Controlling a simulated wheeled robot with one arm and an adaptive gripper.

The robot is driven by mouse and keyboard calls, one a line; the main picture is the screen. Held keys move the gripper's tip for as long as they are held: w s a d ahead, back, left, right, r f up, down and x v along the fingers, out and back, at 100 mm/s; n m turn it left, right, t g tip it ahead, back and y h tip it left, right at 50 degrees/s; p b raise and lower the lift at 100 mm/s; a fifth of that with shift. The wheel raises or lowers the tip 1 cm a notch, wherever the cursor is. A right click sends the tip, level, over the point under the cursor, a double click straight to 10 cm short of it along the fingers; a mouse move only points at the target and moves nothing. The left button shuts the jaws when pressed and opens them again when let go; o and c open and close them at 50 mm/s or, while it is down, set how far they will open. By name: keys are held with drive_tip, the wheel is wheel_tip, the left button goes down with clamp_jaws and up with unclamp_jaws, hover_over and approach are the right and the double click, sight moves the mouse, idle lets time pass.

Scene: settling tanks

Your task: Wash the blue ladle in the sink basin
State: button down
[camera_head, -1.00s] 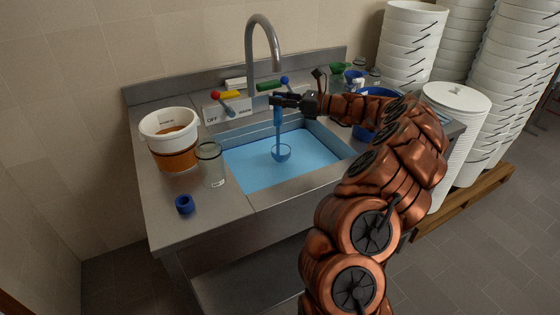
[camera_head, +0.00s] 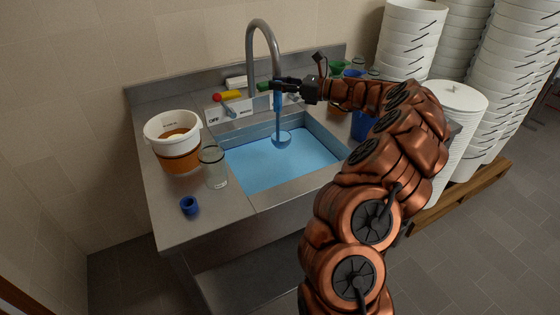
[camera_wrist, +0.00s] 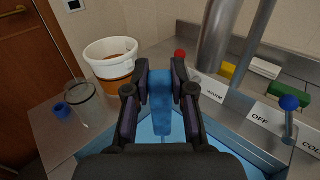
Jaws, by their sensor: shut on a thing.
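The blue ladle (camera_head: 278,103) hangs upright over the sink basin (camera_head: 316,190), its bowl (camera_head: 281,139) low in the basin by the blue water or floor. My gripper (camera_head: 277,87) is shut on the top of its handle. In the wrist view my gripper (camera_wrist: 160,90) has the blue handle (camera_wrist: 160,95) between its two fingers, and the bowl is hidden. The grey faucet (camera_head: 264,40) arches over the back of the basin, behind the ladle. I cannot tell whether water runs from it.
A white bucket with brown contents (camera_head: 173,140), a glass jar (camera_head: 214,168) and a blue ring (camera_head: 189,205) stand on the left counter. A panel with coloured levers (camera_head: 228,108) is behind the basin. Bucket stacks (camera_head: 410,40) and blue and green containers (camera_head: 362,122) are at right.

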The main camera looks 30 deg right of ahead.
drive_tip(key=shift+r+p, duration=1.45)
drive_tip(key=shift+r, duration=0.65)
drive_tip(key=shift+f, duration=0.1)
